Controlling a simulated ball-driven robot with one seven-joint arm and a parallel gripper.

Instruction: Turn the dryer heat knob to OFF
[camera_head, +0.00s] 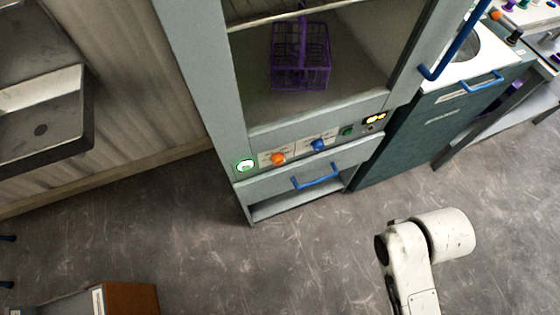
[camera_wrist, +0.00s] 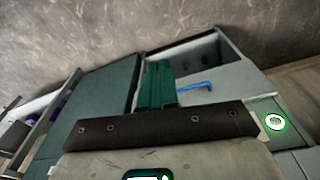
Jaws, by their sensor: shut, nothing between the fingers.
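The dryer is a tall grey cabinet; its control strip (camera_head: 335,138) runs above a drawer. An orange knob (camera_head: 278,159) and a blue knob (camera_head: 318,145) sit on this strip. Their labels are too small to read, so I cannot tell which is the heat knob or its setting. My gripper (camera_wrist: 156,84) shows in the wrist view as green fingers shut together and empty, in front of the cabinet's lower part. The wrist view hides both knobs behind the gripper body. In the head view my arm is at lower right, apart from the cabinet, and the fingers are out of view.
A green-lit round dial (camera_head: 245,165) sits left of the knobs; it also shows in the wrist view (camera_wrist: 274,122). The drawer's blue handle (camera_head: 316,178) juts out below. A purple basket (camera_head: 301,68) stands inside the cabinet. A teal cabinet (camera_head: 433,128) adjoins right. Floor in front is clear.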

